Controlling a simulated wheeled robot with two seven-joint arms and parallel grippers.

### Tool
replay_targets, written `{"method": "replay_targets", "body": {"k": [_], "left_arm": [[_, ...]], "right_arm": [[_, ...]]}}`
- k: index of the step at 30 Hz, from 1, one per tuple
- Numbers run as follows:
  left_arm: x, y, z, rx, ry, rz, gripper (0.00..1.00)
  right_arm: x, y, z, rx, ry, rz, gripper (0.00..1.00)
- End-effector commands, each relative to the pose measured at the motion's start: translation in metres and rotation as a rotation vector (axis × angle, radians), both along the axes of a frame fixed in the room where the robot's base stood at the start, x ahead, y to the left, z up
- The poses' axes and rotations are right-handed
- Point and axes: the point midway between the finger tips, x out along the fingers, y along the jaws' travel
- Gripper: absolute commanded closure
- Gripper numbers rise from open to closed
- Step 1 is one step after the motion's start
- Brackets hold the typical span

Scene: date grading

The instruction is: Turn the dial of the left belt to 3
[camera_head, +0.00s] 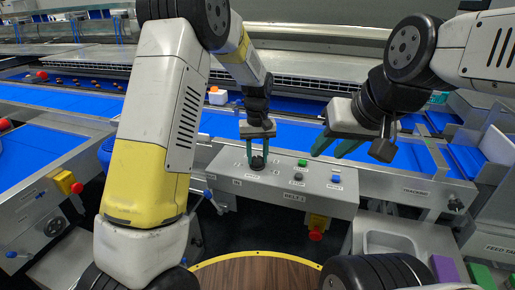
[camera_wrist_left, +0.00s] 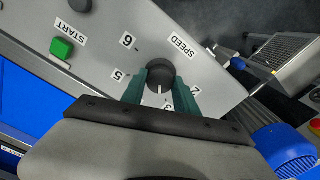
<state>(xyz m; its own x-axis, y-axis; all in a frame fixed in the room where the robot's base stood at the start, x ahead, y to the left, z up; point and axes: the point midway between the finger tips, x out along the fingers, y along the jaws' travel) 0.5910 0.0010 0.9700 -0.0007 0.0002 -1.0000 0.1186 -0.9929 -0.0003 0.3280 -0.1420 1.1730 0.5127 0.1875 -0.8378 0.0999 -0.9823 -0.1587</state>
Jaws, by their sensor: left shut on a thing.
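The black speed dial (camera_wrist_left: 160,72) sits on a grey control panel (camera_wrist_left: 110,45). In the left wrist view the two green fingers of my left gripper (camera_wrist_left: 161,92) close on it from both sides. Its white pointer line faces down the picture, close to the partly covered 3; 2, 5 and 6 also show, and the 4 is hidden. In the head view my left gripper (camera_head: 258,150) points down onto the dial (camera_head: 257,164) at the panel's left part. My right gripper (camera_head: 337,146) hangs empty above the panel's right side, its green fingers apart.
A green start button (camera_head: 302,162), a dark stop button (camera_head: 298,176) and a blue button (camera_head: 336,178) are on the panel. A red emergency knob (camera_head: 316,235) is below it. Blue belts (camera_head: 290,125) run behind. An orange-and-white object (camera_head: 217,96) stands at the back.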

Motion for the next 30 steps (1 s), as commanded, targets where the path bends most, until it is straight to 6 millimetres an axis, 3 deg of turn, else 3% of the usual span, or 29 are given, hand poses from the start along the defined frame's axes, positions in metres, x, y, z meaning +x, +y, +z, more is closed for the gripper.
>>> {"method": "replay_targets", "body": {"k": [12, 30], "left_arm": [[0.0014, 0.0000, 0.0013, -0.001, -0.004, 0.209, 1.00], [0.0014, -0.0002, 0.0014, -0.002, -0.005, 0.244, 1.00]], "right_arm": [[0.0000, 0.0000, 0.0000, 0.000, 0.000, 0.000, 0.64], [0.0000, 0.0000, 0.0000, 0.000, 0.000, 0.000, 0.64]]}}
